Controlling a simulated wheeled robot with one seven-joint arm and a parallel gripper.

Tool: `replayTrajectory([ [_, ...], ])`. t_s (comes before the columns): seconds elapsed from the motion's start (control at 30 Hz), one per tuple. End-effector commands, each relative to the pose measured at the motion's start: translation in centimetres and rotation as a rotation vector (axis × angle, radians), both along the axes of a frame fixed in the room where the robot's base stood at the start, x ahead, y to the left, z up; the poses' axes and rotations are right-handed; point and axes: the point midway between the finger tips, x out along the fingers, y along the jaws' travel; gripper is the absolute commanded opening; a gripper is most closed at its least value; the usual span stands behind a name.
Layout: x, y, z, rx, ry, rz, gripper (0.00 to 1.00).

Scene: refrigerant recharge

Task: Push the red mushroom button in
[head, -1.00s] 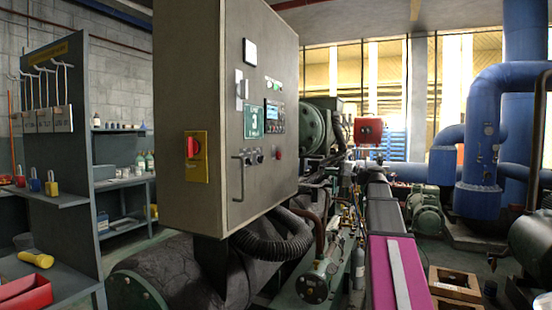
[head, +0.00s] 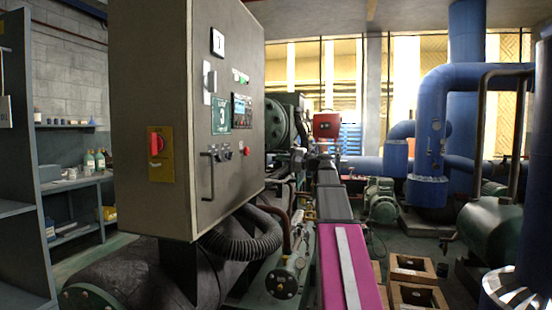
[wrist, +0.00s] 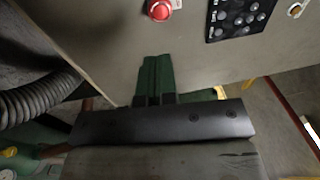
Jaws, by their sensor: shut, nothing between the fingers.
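The red mushroom button (head: 247,151) is a small red spot low on the right-hand face of the grey control cabinet (head: 185,45) in the head view. In the wrist view the button (wrist: 158,8) is a round red head at the top edge, left of a black keypad. My gripper (wrist: 156,60) shows in the wrist view as two dark green fingers side by side, shut and empty. Their tips point up toward the cabinet face, below the button in the picture. I cannot tell how far the tips are from the panel.
A red rotary switch on a yellow plate (head: 160,152) sits on the cabinet's other face. A handle (head: 211,172) sticks out left of the button. A black corrugated hose (head: 250,240) hangs below.

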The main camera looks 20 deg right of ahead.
Motion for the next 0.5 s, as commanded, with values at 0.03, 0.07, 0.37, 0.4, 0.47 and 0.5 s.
replayTrajectory([
  [0.03,0.6,0.8,0.2,0.000,0.000,0.001,0.00],
  [0.07,0.9,1.2,0.2,0.000,0.000,0.001,0.00],
  [0.37,4.1,5.9,1.0,0.000,0.000,0.002,0.00],
  [0.4,4.4,6.5,1.0,0.000,0.000,0.002,0.00],
  [0.47,5.0,7.2,1.2,0.000,0.000,0.000,0.00],
  [0.5,5.3,7.7,1.2,-0.001,0.000,0.001,0.00],
])
